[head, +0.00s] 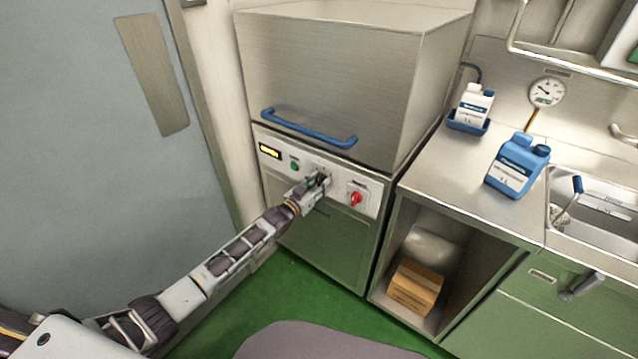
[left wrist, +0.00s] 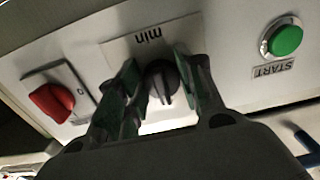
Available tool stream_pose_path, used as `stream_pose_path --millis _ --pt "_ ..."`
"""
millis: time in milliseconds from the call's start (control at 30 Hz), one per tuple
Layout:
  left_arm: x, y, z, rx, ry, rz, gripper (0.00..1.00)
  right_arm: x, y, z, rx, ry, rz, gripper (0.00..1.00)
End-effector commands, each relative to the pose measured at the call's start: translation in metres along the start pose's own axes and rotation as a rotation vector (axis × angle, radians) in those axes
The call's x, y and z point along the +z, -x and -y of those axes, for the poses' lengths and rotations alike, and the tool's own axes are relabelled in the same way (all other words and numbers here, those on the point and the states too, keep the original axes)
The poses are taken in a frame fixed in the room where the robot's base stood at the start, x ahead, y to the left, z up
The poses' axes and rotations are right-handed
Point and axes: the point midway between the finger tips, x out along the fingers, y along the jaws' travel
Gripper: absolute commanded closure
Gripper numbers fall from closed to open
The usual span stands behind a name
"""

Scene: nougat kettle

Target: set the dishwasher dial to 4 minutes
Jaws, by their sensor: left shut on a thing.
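The dishwasher (head: 340,235) is a steel hood machine with a control strip (head: 372,188) across its front. My left gripper (head: 321,183) is at the middle of that strip and covers the dial in the head view. In the left wrist view, the black dial (left wrist: 162,82) sits below an upside-down "min" label. The fingers of my left gripper (left wrist: 160,90) are on both sides of the dial, shut on it. The dial's pointer line runs roughly up and down in this view. Scale numbers are not readable. My right gripper is not in view.
A green START button (head: 295,166) and a lit display (head: 269,151) are left of the dial; a red switch (head: 356,199) is right. The blue hood handle (head: 308,130) is above.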

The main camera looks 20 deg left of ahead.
Motion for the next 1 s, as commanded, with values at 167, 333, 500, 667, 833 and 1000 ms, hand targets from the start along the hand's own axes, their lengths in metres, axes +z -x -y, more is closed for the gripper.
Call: stream_pose_path --millis 167,333,500,667,833,1000 --pt "0.0003 0.0001 0.0002 0.000 -0.008 0.000 0.87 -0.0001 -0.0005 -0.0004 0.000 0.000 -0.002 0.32" --pt "0.0003 0.0001 0.0002 0.000 -0.007 0.000 0.87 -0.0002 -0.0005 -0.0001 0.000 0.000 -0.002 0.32" --pt "0.0003 0.0001 0.0001 0.000 -0.007 0.000 0.50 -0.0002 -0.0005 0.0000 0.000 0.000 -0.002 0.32" --pt "0.0001 0.0000 0.0001 0.000 -0.006 0.000 0.43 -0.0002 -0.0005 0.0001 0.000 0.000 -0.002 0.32" --pt "0.0000 0.0000 0.0000 0.000 -0.006 0.000 0.43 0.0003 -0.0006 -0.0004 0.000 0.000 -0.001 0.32" --pt "0.0002 0.0016 0.0000 0.000 -0.006 0.000 0.43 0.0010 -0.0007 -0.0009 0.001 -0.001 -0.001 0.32"
